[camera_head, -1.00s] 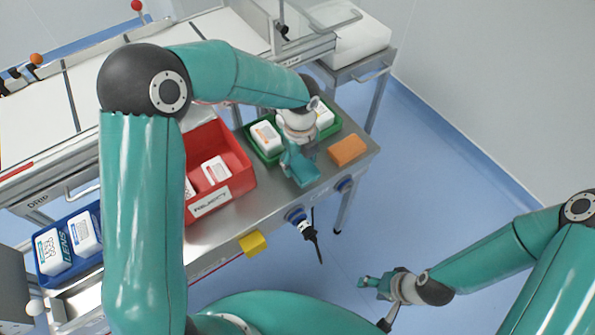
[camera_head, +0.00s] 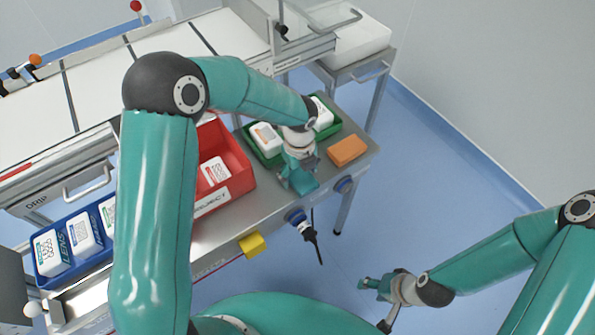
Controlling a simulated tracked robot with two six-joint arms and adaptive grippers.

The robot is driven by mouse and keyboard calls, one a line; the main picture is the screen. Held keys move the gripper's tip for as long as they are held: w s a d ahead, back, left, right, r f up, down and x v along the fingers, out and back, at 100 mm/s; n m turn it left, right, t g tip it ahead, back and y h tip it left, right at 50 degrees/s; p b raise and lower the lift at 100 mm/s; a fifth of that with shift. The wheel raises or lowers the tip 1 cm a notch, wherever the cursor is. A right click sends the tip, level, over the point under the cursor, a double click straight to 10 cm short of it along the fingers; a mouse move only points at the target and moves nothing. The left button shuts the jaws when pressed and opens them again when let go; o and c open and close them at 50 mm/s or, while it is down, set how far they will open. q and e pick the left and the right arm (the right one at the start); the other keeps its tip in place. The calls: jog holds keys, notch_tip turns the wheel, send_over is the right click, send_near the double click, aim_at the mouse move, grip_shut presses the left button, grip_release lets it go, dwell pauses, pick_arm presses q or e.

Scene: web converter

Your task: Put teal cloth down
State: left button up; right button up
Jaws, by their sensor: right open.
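The teal cloth (camera_head: 305,186) is a small folded piece at the front edge of the steel bench (camera_head: 262,208), right of the red bin. My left gripper (camera_head: 291,176) points down at it, with its fingers at the cloth's left side. Teal fingers and teal cloth blend, so I cannot tell whether the fingers are closed on the cloth or whether it rests fully on the bench. My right gripper (camera_head: 366,289) is open and empty, over the floor in front of the bench.
An orange block (camera_head: 347,151) lies right of the cloth. Behind is a green tray (camera_head: 249,136) with white packs. A red REJECT bin (camera_head: 240,184) and a blue LENS bin (camera_head: 66,275) with packs stand left. A yellow block (camera_head: 252,244) sits at the bench front.

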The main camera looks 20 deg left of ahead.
aim_at(299, 174)
pick_arm(q)
jog(key=shift+r, duration=0.1)
notch_tip(299, 174, up, 12)
jog(key=shift+p, duration=0.45)
dwell(0.3)
dwell(0.4)
